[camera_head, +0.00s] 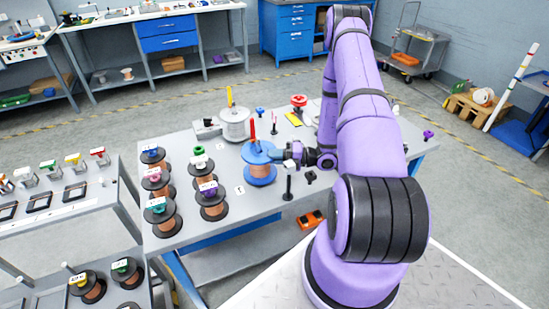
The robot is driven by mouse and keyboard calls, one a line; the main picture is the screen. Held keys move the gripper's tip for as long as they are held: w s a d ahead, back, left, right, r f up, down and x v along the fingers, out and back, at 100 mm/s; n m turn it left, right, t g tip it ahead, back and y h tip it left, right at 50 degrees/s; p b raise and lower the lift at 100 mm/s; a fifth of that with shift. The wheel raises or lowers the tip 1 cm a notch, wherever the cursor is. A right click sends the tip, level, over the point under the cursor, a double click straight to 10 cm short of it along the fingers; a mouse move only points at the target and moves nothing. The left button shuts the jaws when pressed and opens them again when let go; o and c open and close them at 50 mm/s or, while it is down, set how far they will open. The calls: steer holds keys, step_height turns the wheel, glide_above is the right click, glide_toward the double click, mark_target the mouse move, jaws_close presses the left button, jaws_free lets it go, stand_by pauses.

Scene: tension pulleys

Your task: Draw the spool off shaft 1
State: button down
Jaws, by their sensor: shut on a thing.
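A spool with blue flanges and copper wire (261,173) stands upright on the grey worktable (220,228). A red-tipped upright (252,133) rises from its top; I cannot tell whether this is shaft 1. A small white card (240,190) lies left of the spool, its marking too small to read surely. My gripper (279,154) comes in from the right at the height of the upper flange and is shut on the blue spool's upper part. The fingertips are small and partly hidden. I cannot tell whether the spool is raised.
A grey-white spool (236,125) with a yellow-tipped upright stands behind. Several copper spools with dark flanges (157,181) stand to the left. A dark post (288,186) stands just right of the blue spool. A red knobbed part (298,101) stands at the back right.

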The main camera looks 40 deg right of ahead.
steer(key=shift+a+r, duration=0.1)
steer(key=shift+r, duration=1.6)
stand_by(1.4)
steer(key=shift+r, duration=1.55)
steer(key=shift+r, duration=0.2)
steer(key=shift+r, duration=1.55)
steer(key=shift+r, duration=0.2)
steer(key=shift+r, duration=1.55)
